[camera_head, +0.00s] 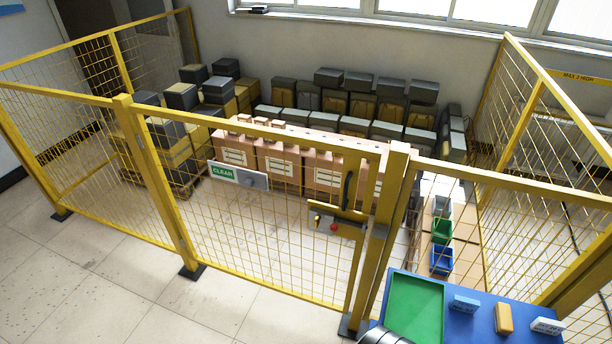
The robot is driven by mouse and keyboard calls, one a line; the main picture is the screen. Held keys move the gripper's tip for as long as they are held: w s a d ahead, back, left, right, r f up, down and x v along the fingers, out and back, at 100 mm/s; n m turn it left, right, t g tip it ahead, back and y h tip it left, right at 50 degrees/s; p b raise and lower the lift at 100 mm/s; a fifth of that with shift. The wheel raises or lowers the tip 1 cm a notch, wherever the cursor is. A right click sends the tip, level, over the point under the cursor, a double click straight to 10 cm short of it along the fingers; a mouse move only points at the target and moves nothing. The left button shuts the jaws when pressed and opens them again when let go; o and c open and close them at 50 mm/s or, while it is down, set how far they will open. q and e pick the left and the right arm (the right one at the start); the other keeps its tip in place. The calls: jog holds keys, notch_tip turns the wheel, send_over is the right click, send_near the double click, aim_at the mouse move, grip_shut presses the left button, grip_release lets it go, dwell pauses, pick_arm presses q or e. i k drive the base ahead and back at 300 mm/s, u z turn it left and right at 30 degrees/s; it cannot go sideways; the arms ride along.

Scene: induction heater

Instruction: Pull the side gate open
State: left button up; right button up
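The side gate (255,136) is a yellow-framed mesh panel in the middle of the head view. It stands between a left post (158,180) and a thick right post (384,215), and looks closed, its right edge close against the right post. A black upright handle (347,189) sits near the gate's right edge. Below it is a latch plate (336,222) with a red button (334,227). A white and green "CLEAR" sign (238,175) hangs on the mesh. Neither gripper can be made out; only a dark, rounded piece shows at the bottom edge.
A blue table (460,337) with a green tray (414,306) and small blocks stands at the lower right. Yellow fence panels continue left and right. Behind the gate are cartons (233,151) and stacked grey boxes. The tiled floor (100,285) before the gate's left side is clear.

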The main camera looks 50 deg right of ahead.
aim_at(353, 154)
jog(key=i, duration=1.3)
jog(key=z, duration=1.8)
